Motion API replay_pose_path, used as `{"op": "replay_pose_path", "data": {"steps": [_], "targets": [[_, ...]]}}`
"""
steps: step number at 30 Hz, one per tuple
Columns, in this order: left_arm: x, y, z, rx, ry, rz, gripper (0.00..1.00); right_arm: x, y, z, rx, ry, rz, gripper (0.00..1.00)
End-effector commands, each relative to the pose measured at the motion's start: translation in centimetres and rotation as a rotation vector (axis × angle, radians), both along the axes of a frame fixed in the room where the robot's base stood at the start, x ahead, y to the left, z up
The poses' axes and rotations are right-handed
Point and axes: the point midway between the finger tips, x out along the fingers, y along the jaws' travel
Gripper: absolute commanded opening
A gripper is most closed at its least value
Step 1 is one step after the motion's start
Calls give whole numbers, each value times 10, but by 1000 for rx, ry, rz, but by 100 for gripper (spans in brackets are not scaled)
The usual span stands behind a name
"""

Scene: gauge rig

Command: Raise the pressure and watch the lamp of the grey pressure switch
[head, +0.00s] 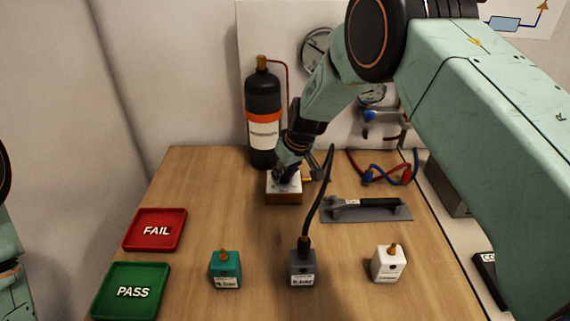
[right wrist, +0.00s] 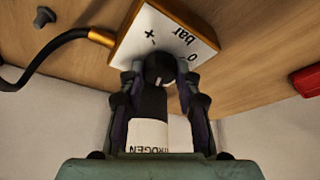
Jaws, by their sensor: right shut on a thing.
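The grey pressure switch (head: 302,268) stands upright at the front middle of the table, with a black hose (head: 318,205) on its top fitting. I cannot make out a lit lamp on it. Behind it is a small wooden box with a white top (head: 284,190); in the right wrist view this white top (right wrist: 180,38) reads "bar" with plus and minus marks. My right gripper (head: 286,174) is over the box, shut on its black knob (right wrist: 160,68). My left gripper is out of view; only part of my left arm shows.
A teal switch (head: 225,269) and a white switch (head: 388,263) flank the grey one. Red FAIL (head: 155,230) and green PASS (head: 131,291) trays lie left. A black gas bottle (head: 263,115) and gauges (head: 317,50) stand behind.

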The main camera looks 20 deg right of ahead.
Motion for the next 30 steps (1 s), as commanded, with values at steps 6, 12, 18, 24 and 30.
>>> {"op": "replay_pose_path", "data": {"steps": [6,12,18,24,30], "targets": [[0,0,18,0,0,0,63,1,1,5,-2,-5,-147,1],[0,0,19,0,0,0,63,2,2,3,-2,-8,-282,1],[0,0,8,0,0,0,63,3,2,1,-1,-9,-405,1],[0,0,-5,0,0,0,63,3,3,1,0,-9,-501,1],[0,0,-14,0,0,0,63,3,3,1,2,-8,-565,1]]}}
